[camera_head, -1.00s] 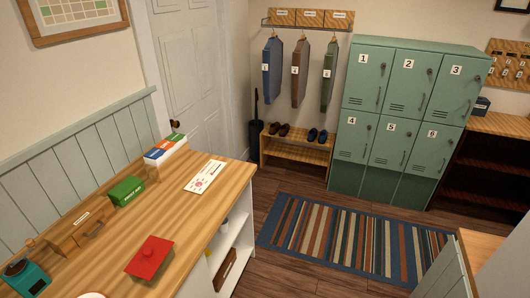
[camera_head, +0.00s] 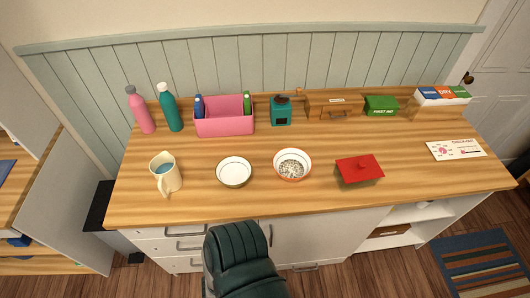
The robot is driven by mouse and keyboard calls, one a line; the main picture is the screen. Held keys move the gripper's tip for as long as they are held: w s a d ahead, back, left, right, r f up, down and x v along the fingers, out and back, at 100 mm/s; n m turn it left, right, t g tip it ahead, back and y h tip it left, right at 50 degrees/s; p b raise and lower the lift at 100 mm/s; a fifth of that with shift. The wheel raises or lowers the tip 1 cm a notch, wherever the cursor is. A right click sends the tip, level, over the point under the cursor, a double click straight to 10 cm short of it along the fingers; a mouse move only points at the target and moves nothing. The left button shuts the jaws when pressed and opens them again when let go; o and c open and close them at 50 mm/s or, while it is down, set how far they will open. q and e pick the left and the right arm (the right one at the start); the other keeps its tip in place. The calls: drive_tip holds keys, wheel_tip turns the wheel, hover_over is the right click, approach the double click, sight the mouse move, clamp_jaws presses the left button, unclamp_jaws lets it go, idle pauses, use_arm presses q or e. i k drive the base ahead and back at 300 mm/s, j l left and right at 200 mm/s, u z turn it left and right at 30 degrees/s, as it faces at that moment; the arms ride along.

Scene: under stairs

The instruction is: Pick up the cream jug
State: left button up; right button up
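The cream jug (camera_head: 165,174) stands upright on the left part of the wooden counter, near its front edge. Its mouth is open toward me and something blue shows inside. Its handle is on the near side, pointing toward the front edge. Nothing covers the jug. Neither of my grippers is in view.
A white bowl (camera_head: 234,172) and a bowl of speckled contents (camera_head: 292,165) are right of the jug. Behind are a pink bottle (camera_head: 141,112), teal bottle (camera_head: 168,108) and pink bin (camera_head: 224,119). A red-lidded box (camera_head: 358,171) sits farther right. A dark green padded shape (camera_head: 241,258) is in front.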

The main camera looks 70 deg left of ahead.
sight(163, 167)
drive_tip(key=u, duration=3.35)
